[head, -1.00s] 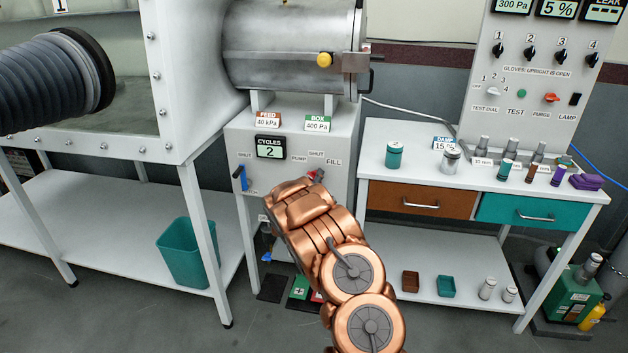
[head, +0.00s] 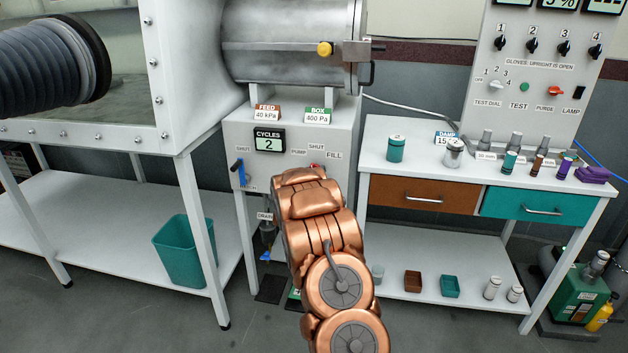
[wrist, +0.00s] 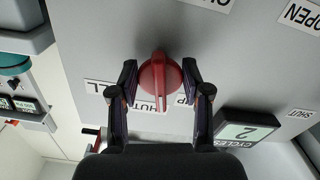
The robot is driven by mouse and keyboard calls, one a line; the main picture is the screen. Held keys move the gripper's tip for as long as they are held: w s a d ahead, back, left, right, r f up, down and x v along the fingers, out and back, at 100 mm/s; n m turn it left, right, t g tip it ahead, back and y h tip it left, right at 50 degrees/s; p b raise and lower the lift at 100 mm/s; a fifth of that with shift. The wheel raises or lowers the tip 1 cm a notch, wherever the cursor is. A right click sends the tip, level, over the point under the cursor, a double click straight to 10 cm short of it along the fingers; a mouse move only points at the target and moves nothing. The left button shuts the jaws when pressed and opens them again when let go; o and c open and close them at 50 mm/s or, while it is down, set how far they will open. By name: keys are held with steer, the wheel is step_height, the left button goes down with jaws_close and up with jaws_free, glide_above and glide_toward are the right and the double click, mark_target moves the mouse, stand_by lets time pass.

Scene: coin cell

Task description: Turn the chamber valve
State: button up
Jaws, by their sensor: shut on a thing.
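The red valve knob (wrist: 160,78) is on the front of the grey cabinet (head: 340,128) under the chamber. A bit of the knob also shows in the head view (head: 315,167), just above my arm, near labels reading PUMP, SHUT and FILL. In the wrist view my gripper (wrist: 160,72) has one finger on each side of the knob and is shut on it. The knob's bar, with a pale line, points down in that view, between two partly hidden labels. In the head view my copper-coloured arm hides the gripper.
A blue-handled lever (head: 238,172) is on the cabinet's left. A display (head: 268,140) reads CYCLES 2. The metal chamber (head: 285,45) lies above. A white bench (head: 400,145) with jars stands to the right, and a teal bin (head: 185,250) sits on the left lower shelf.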

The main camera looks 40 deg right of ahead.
steer(key=m+b, duration=0.5)
steer(key=m, duration=0.1)
steer(key=shift+f+m+b, duration=0.1)
steer(key=shift+m+b, duration=0.2)
steer(key=m+b, duration=0.5)
steer(key=shift+s+d, duration=0.1)
steer(key=shift+d, duration=0.05)
steer(key=shift+m+b, duration=0.35)
steer(key=shift+m, duration=0.25)
steer(key=shift+r, duration=0.2)
steer(key=o, duration=1)
steer(key=shift+o, duration=0.7)
